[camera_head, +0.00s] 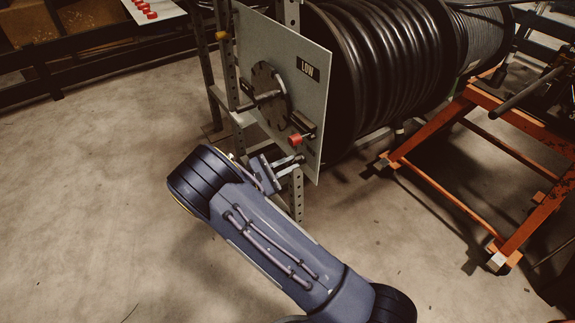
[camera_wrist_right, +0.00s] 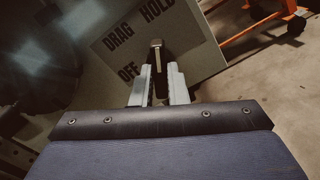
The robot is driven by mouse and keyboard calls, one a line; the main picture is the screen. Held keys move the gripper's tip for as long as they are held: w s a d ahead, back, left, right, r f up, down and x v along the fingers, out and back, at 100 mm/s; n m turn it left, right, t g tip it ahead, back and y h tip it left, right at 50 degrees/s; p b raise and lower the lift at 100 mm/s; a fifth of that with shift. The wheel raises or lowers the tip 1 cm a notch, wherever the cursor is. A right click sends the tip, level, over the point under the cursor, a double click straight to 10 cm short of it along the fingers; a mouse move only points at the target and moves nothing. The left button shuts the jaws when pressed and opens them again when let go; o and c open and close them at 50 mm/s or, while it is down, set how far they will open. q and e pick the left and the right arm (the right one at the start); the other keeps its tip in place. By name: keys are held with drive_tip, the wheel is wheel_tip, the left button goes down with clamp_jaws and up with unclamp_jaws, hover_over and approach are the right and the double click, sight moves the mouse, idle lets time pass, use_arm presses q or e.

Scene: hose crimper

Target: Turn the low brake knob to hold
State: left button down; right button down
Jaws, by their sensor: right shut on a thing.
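The grey panel marked LOW (camera_head: 309,69) stands in front of the hose reel in the head view. In the right wrist view its label plate shows OFF (camera_wrist_right: 128,72), DRAG and HOLD. The low brake knob (camera_wrist_right: 157,58) shows there as a dark narrow piece with a pale metal tip, pointing up below the word HOLD. My right gripper (camera_wrist_right: 155,88) is shut on the knob, one finger on each side. In the head view the right gripper (camera_head: 293,161) is at the panel's lower edge; its fingers partly hide what they hold. My left gripper is not in view.
A round flange with a handle (camera_head: 268,96) and a red-ended part (camera_head: 295,140) project from the panel. Black hose fills the reel (camera_head: 390,60) behind. An orange frame (camera_head: 520,190) stands at right. The concrete floor at left is clear.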

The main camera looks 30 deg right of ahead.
drive_tip(key=shift+a, duration=0.1)
idle(0.4)
drive_tip(key=c, duration=1.4)
unclamp_jaws()
drive_tip(key=shift+c, duration=0.2)
drive_tip(key=a+p, duration=0.2)
drive_tip(key=a, duration=0.5)
drive_tip(key=shift+s+a, duration=0.3)
drive_tip(key=shift+a, duration=0.1)
